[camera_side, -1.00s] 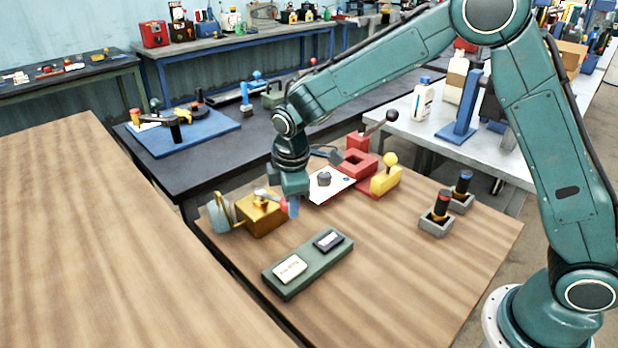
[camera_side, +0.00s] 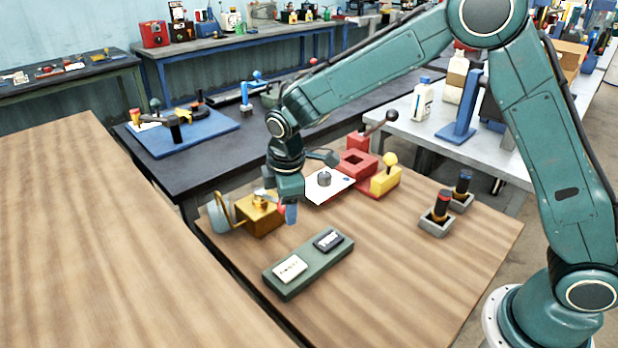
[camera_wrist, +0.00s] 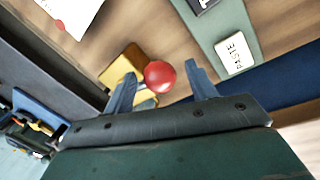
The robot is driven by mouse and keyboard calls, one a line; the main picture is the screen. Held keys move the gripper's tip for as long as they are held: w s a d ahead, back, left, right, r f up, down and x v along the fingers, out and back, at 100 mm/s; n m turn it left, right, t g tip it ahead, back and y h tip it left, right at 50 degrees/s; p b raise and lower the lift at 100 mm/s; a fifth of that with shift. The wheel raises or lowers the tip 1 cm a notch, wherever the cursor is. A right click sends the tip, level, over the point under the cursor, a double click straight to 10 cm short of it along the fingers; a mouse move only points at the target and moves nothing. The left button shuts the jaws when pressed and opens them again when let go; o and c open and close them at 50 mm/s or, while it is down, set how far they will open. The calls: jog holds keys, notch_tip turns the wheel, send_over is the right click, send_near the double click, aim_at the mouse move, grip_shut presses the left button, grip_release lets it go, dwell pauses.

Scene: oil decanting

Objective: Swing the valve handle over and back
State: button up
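The brass valve block (camera_side: 260,219) stands at the left of the wooden table, with a small handle ending in a red ball knob (camera_side: 282,205). My gripper (camera_side: 291,213) points down just to the right of the block, beside the knob. In the wrist view the red knob (camera_wrist: 160,76) lies between the two blue fingers of my gripper (camera_wrist: 161,82), with gaps on both sides. The fingers are apart. The brass block (camera_wrist: 122,68) shows partly behind the knob. Much of the handle's shaft is hidden.
A green tray (camera_side: 290,283) with two labelled blocks lies in front. A white sheet (camera_side: 328,187), a red block (camera_side: 357,163) and a yellow block (camera_side: 385,181) stand behind right. Grey holders (camera_side: 436,224) stand farther right. The table's front right is clear.

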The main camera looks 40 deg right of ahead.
jog(key=shift+w+a+r, duration=0.15)
jog(key=shift+a+r, duration=0.05)
jog(key=shift+a, duration=0.15)
notch_tip(320, 180, up, 13)
jog(key=s, duration=0.2)
jog(key=shift+s+a, duration=0.3)
jog(key=shift+r, duration=0.1)
jog(key=s+d+r+m+t, duration=0.2)
jog(key=s+d+r+m, duration=0.45)
jog(key=s+d, duration=0.5)
jog(key=s+d+f+m, duration=0.1)
jog(key=s+m, duration=0.2)
jog(key=s, duration=0.5)
jog(key=s+d+f+m+t+y, duration=0.1)
jog(key=s+f+m, duration=0.1)
jog(key=s, duration=0.6)
jog(key=shift+s+m+t, duration=0.25)
jog(key=shift+m+t, duration=0.05)
jog(key=shift+m, duration=0.25)
